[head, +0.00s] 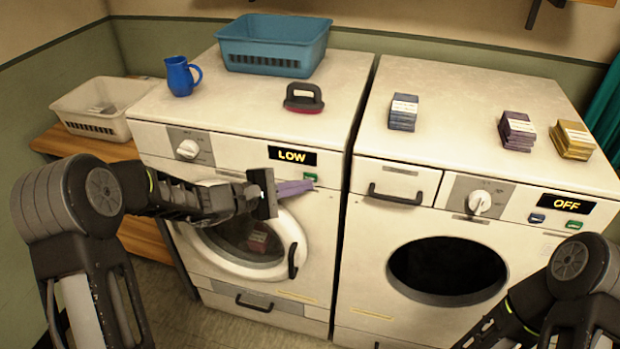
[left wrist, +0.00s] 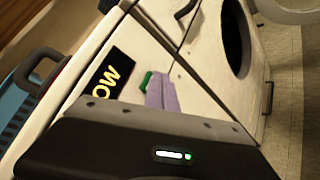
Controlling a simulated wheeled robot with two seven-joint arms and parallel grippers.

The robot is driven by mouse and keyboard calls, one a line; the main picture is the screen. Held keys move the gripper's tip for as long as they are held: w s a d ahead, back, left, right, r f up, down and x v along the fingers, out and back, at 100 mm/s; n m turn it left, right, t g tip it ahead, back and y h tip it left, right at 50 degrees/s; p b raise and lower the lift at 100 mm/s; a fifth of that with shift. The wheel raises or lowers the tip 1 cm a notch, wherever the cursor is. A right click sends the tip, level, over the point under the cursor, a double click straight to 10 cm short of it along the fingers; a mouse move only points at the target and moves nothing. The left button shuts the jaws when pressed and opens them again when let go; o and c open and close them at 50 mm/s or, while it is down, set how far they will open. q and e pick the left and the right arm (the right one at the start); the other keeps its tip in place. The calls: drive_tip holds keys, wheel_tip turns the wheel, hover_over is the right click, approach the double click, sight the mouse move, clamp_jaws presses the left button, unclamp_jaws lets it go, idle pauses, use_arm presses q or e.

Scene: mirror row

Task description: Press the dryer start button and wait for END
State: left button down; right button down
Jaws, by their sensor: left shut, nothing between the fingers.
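The left machine (head: 235,152) has a dial (head: 188,149) and a black display (head: 292,156) reading LOW in yellow. A green button (head: 311,176) sits just below the display's right end. It also shows in the left wrist view (left wrist: 146,82), partly hidden by my purple fingers. My left gripper (head: 309,185) is shut and empty, its tips at the panel close beside the green button. I cannot tell whether they touch it. The right machine's display (head: 567,203) reads OFF, with a green button (head: 574,225) below it. My right gripper is out of view.
On the left machine's top are a blue basket (head: 272,48), a blue jug (head: 181,76) and a black-handled piece (head: 303,98). Several small stacks (head: 403,111) stand on the right machine. A white basket (head: 88,122) stands on the wooden bench at left. The left machine's round door is closed.

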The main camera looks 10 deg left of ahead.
use_arm(q)
drive_tip(key=shift+w, duration=0.35)
idle(0.4)
drive_tip(key=shift+s+b, duration=0.1)
drive_tip(key=shift+b, duration=0.3)
drive_tip(key=shift+s+b, duration=0.35)
drive_tip(key=shift+s, duration=0.35)
drive_tip(key=s+b, duration=0.1)
drive_tip(key=s, duration=0.4)
drive_tip(key=shift+a+b, duration=0.2)
drive_tip(key=shift+b, duration=0.1)
idle(0.5)
